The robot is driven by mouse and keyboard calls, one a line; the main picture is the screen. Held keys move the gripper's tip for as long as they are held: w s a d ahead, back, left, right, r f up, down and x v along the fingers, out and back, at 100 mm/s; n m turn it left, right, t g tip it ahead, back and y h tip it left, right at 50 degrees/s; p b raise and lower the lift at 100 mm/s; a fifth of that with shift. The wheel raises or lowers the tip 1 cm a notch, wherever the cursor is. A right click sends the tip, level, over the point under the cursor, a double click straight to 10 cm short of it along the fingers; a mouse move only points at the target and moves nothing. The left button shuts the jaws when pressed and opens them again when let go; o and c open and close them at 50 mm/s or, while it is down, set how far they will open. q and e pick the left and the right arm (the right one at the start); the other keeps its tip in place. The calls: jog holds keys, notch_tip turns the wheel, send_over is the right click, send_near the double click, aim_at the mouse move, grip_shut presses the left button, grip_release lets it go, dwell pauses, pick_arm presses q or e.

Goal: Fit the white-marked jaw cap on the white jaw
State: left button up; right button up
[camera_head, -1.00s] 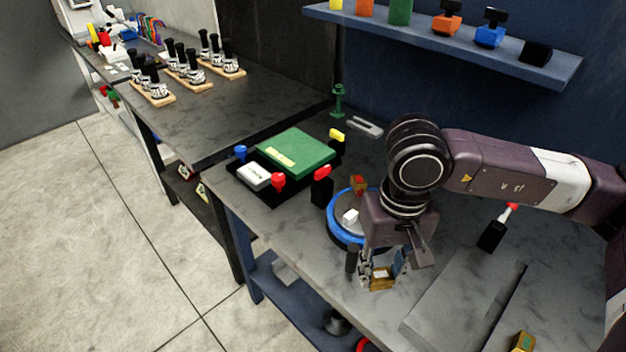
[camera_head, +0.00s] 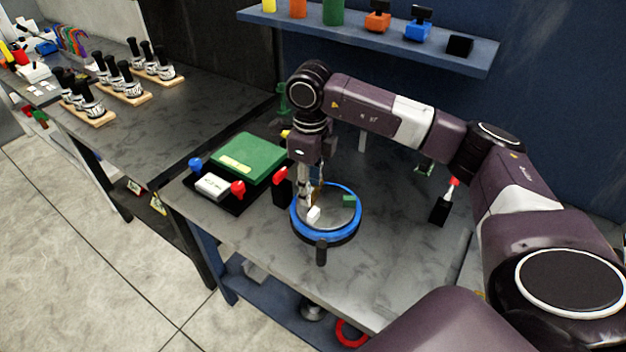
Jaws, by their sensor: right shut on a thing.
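The round positioner (camera_head: 340,236) has a blue rim and a grey top, and a dark handle (camera_head: 321,252) sticks out at its front. The white jaw (camera_head: 313,214) is a small white block near the left front of its top. A green jaw (camera_head: 349,198) sits at the right back. My right gripper (camera_head: 311,193) points down over the left part of the positioner, just behind the white jaw. It is shut on the brass jaw cap, which is mostly hidden by the fingers; I cannot tell whether it touches anything. My left gripper is out of view.
A green box (camera_head: 248,158) and a black tray with blue and red knobs stand left of the positioner. A black block with a red-tipped stem (camera_head: 439,210) stands to the right. A blue shelf (camera_head: 390,45) hangs behind. The bench between positioner and that block is clear.

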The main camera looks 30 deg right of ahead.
aim_at(313, 212)
jog(key=shift+w+d+m, duration=0.15)
jog(key=shift+d+m, duration=0.45)
jog(key=shift+m, duration=0.3)
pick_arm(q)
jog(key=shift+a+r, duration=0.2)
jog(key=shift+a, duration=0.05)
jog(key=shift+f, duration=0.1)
